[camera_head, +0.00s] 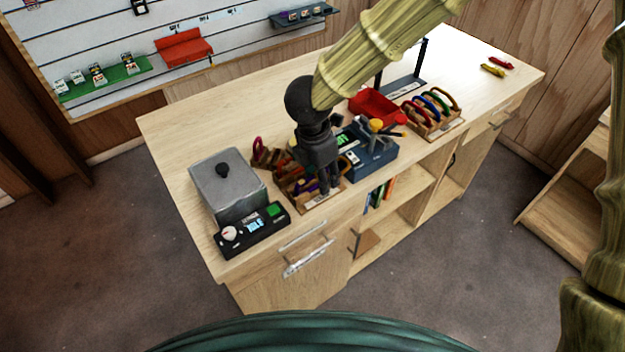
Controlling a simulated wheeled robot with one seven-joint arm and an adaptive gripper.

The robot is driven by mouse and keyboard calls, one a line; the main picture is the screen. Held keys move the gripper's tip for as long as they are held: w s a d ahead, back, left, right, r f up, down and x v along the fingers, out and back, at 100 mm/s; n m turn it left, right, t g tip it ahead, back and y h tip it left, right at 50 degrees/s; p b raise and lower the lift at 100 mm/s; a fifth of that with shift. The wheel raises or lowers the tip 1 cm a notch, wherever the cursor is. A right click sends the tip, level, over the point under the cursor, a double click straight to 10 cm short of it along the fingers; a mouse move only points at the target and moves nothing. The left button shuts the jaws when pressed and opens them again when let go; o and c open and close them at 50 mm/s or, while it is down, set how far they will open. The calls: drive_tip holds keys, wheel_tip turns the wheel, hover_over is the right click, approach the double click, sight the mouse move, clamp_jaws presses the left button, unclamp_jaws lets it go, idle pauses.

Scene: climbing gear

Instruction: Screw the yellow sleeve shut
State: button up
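My gripper (328,184) is black and points down over the near edge of the wooden counter, above a wooden rack (318,200) of carabiners. Its fingers are small and dark here, and I cannot tell whether they are apart or hold something. Red, purple and dark carabiner parts show to the left of the gripper, and a yellowish curved piece (352,159) shows just to its right. I cannot make out a yellow sleeve for sure. My gripper and wrist hide part of this rack.
A grey lidded box (228,186) and a black device with a lit display (253,229) stand left. A blue case (373,160), red tray (375,108) and second carabiner rack (432,118) stand right. The counter's far right is mostly clear.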

drive_tip(key=shift+r+p, duration=0.4)
drive_tip(key=shift+r, duration=0.25)
drive_tip(key=shift+w+a, duration=0.45)
drive_tip(key=shift+w, duration=0.15)
drive_tip(key=shift+d+f+b, duration=0.1)
drive_tip(key=shift+f+b, duration=0.6)
drive_tip(key=shift+f, duration=0.75)
drive_tip(key=shift+s+d, duration=0.45)
drive_tip(key=shift+s, duration=0.15)
